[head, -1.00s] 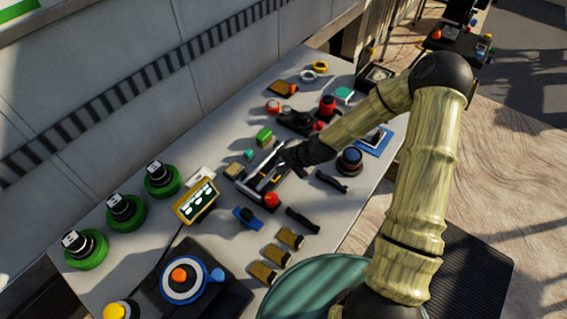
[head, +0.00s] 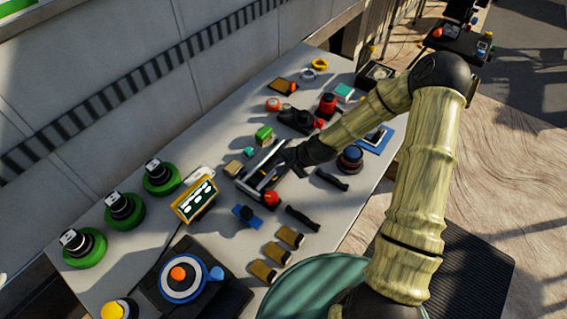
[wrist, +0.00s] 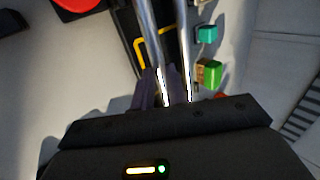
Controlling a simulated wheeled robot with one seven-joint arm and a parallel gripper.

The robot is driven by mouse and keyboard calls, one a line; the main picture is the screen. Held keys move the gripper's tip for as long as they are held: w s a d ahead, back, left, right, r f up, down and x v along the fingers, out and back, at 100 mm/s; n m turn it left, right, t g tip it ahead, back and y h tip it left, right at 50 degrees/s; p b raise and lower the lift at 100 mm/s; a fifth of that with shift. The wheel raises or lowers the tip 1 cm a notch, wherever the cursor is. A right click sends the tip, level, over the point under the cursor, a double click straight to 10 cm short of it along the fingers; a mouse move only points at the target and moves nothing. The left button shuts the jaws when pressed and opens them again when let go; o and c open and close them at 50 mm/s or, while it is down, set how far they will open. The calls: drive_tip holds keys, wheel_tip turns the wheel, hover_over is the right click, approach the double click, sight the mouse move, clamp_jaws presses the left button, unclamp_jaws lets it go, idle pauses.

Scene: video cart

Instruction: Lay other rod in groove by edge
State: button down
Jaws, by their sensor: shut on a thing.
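Two silver rods show at the black tray (head: 247,184), which has yellow marks and lies in the middle of the bench. In the wrist view my gripper (wrist: 163,88) is shut on the left rod (wrist: 146,28), with one dark finger on each side of it. The other rod (wrist: 184,40) runs almost parallel along the tray's right edge, outside the fingers. In the head view my gripper (head: 281,160) is over the tray's far end, partly hiding the rods. Whether the held rod touches the groove cannot be told.
A red knob (head: 271,198) stands at the tray's near end. A green block (head: 264,133) and a teal block (head: 249,151) lie close behind the tray. A yellow-framed display (head: 195,201) stands to the left. Black handles (head: 331,180) lie to the right.

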drive_tip(key=shift+f+b, duration=0.45)
drive_tip(key=shift+f, duration=0.2)
drive_tip(key=c, duration=1.3)
unclamp_jaws()
drive_tip(key=v, duration=1.7)
drive_tip(key=shift+s+d+r, duration=0.1)
drive_tip(key=shift+d+r, duration=0.05)
drive_tip(key=s+d+r+n+h, duration=0.1)
drive_tip(key=s+n+h, duration=0.1)
drive_tip(key=s, duration=0.2)
drive_tip(key=s+d+r+n+g+h, duration=0.1)
drive_tip(key=s+d+r+n, duration=0.1)
drive_tip(key=s+n, duration=0.1)
drive_tip(key=s+d+r+n+h, duration=0.2)
drive_tip(key=s, duration=0.2)
drive_tip(key=shift+s+d+r+n+g+h, duration=0.1)
drive_tip(key=shift+s+d+n+g+h, duration=0.05)
drive_tip(key=shift+s+n+g+h, duration=0.2)
